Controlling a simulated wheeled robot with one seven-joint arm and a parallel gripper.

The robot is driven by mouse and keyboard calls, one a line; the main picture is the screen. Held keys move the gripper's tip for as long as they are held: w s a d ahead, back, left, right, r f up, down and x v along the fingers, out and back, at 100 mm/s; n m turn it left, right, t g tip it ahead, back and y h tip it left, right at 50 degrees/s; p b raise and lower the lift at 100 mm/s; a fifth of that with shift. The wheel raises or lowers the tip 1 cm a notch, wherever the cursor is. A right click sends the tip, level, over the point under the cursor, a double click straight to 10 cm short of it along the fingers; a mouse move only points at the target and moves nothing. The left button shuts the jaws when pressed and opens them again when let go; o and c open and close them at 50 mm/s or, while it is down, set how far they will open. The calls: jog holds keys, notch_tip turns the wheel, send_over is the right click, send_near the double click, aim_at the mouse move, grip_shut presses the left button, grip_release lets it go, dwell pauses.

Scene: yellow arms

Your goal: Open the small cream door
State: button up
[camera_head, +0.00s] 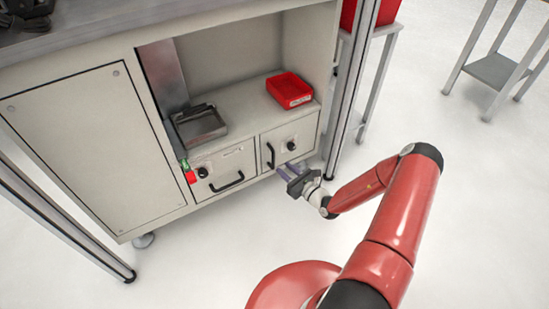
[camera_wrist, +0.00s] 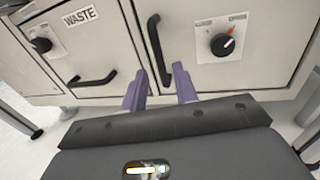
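The small cream door (camera_head: 306,133) is at the lower right of the cabinet front and looks closed. It has a black upright handle (camera_head: 270,156) near its left edge and a black round knob (camera_head: 291,145). In the wrist view the door (camera_wrist: 262,65) fills the right side, with its handle (camera_wrist: 155,45) left of the knob (camera_wrist: 222,44). My gripper (camera_head: 283,171) is open, low in front of the door by the handle. In the wrist view my gripper's purple fingers (camera_wrist: 161,80) stand apart, with the handle's lower end appearing between their tips. I cannot tell whether they touch it.
Left of the door is a drawer marked WASTE (camera_wrist: 85,45) with a black handle (camera_head: 227,183). A red bin (camera_head: 289,90) and a grey tray (camera_head: 200,124) sit on the shelf above. A metal post (camera_head: 350,90) stands to the right. The floor in front is clear.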

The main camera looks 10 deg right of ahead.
aim_at(273, 167)
jog(key=x, duration=0.7)
jog(key=shift+w+a, duration=0.15)
grip_shut()
